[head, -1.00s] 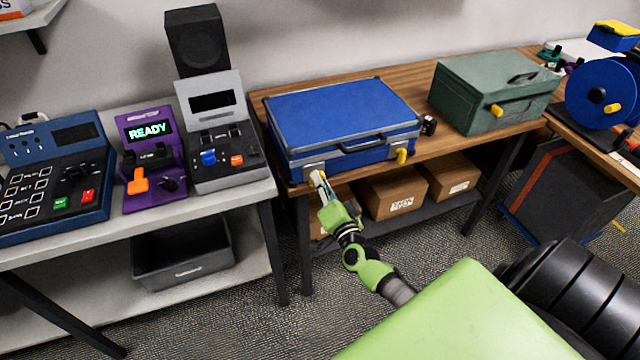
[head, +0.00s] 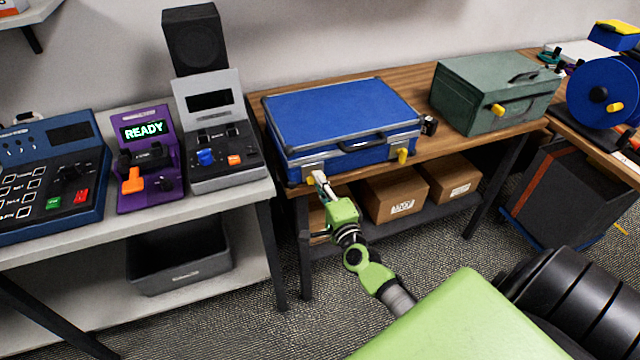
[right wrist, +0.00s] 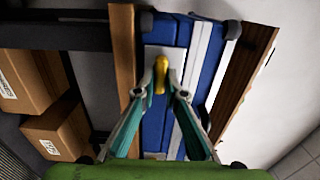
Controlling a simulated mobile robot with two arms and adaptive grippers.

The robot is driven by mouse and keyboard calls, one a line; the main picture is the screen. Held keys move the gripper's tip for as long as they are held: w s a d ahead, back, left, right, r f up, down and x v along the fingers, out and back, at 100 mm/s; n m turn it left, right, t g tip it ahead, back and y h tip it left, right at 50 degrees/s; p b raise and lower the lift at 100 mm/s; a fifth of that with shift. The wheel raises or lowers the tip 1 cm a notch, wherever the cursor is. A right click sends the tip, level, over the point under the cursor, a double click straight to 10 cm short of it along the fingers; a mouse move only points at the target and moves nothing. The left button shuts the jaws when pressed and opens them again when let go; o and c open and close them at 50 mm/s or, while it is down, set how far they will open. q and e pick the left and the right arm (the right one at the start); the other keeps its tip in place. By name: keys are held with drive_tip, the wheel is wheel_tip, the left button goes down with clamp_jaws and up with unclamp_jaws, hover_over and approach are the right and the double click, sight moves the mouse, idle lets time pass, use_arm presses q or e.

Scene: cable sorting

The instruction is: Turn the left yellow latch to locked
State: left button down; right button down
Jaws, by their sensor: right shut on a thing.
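The blue case (head: 345,112) lies shut on the wooden bench. Its left yellow latch (right wrist: 160,72) sits on a pale plate and shows between my right fingertips in the right wrist view, its long side roughly along the lid edge. My right gripper (head: 319,180) is at the case's front left corner. It is shut on this latch in the right wrist view (right wrist: 163,82). In the head view the gripper mostly hides that latch. The case's right yellow latch (head: 402,156) points down, and nothing touches it. My left gripper is not in view.
A green box (head: 480,95) with a yellow latch stands to the right on the bench. Cardboard boxes (head: 395,195) are on the shelf below. A purple device (head: 148,190) reading READY and a grey device (head: 225,165) stand on the left table.

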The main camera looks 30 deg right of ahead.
idle(0.5)
drive_tip(key=c, duration=2.1)
unclamp_jaws()
drive_tip(key=v, duration=1.2)
